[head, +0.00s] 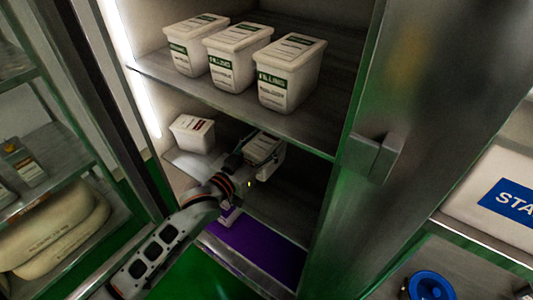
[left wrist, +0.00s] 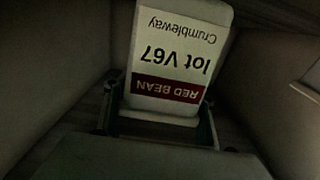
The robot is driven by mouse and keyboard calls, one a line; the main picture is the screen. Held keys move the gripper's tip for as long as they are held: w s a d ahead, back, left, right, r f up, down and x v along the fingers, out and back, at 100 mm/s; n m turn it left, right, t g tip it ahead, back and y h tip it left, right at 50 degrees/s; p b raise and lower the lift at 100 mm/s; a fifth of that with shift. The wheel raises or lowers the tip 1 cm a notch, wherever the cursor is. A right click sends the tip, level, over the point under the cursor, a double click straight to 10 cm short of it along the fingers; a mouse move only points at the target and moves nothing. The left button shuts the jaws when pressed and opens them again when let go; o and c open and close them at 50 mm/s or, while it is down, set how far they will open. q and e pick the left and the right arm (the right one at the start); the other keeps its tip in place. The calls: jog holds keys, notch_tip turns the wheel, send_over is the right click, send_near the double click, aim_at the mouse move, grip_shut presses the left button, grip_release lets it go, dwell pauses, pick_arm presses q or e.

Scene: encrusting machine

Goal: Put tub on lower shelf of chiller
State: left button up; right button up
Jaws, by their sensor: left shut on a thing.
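My left gripper (head: 246,152) reaches into the open chiller (head: 350,70), into the space under the upper shelf. It is shut on a white tub (head: 262,149), which hides part of the gripper. In the left wrist view the tub (left wrist: 172,55) sits between the fingers (left wrist: 160,118). Its label appears upside down and reads "RED BEAN", "lot V67" and "Crumbleway". The lower shelf (head: 300,197) is below the tub; whether the tub touches it I cannot tell. My right gripper is not in view.
Another white tub (head: 192,133) stands at the left of the lower shelf. Several "FILLING" tubs (head: 289,75) stand on the upper shelf (head: 240,104). The chiller door handle (head: 372,155) is at the right. A purple surface (head: 255,250) lies beneath. The lower shelf's right side looks free.

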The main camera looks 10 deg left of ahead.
pick_arm(q)
notch_tip(320, 180, down, 3)
jog(key=shift+f+b, duration=0.15)
jog(key=shift+b, duration=0.35)
jog(key=shift+f, duration=0.35)
jog(key=shift+r, duration=0.15)
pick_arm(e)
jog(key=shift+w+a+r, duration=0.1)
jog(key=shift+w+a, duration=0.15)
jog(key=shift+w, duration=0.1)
